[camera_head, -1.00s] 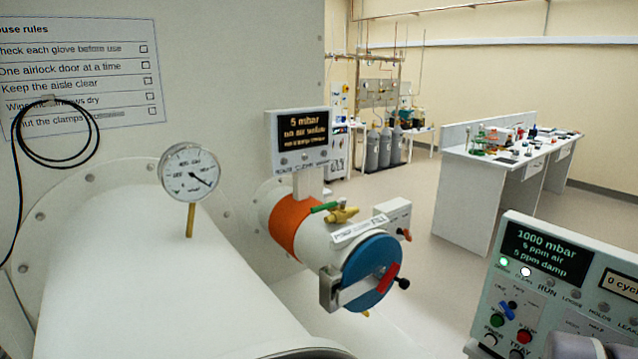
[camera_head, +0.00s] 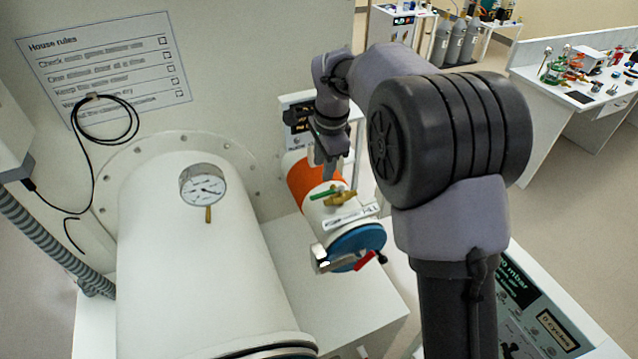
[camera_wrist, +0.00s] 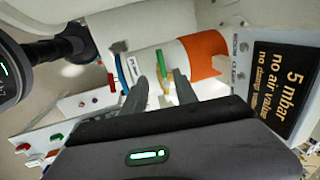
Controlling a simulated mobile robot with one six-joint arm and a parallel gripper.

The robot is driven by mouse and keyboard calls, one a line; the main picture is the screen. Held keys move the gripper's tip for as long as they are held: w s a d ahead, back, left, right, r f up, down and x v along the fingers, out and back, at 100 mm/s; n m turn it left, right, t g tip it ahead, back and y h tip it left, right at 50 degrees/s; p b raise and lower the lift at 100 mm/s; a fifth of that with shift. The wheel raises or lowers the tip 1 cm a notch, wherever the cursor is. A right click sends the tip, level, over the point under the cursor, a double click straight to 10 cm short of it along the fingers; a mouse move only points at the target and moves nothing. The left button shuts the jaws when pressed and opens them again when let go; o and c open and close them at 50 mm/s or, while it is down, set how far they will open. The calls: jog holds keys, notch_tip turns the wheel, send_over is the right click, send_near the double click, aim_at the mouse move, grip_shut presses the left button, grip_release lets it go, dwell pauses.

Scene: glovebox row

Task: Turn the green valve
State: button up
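The green valve is a short green lever (camera_head: 325,193) on a brass body (camera_head: 343,198), on top of a small white cylinder with an orange band (camera_head: 302,178). My gripper (camera_head: 328,177) is above and just behind it in the head view, pointing down. In the wrist view, the two fingers (camera_wrist: 162,80) are apart, and the green lever (camera_wrist: 160,62) shows in the gap between them. Whether the fingers touch the lever or are still above it, I cannot tell.
The small cylinder has a blue door (camera_head: 356,243) with a red handle (camera_head: 366,261). A display (camera_wrist: 285,85) reading 5 mbar stands close to the gripper. A large white cylinder (camera_head: 190,270) with a dial gauge (camera_head: 203,186) is at left. A control panel (camera_head: 540,310) is at lower right.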

aim_at(320, 194)
jog(key=f, duration=0.3)
jog(key=w+f+p, duration=0.1)
jog(key=f, duration=0.3)
jog(key=w+f, duration=0.1)
jog(key=f, duration=0.3)
jog(key=shift+w+a+f, duration=0.15)
jog(key=shift+w+a, duration=0.1)
grip_shut()
dwell(0.8)
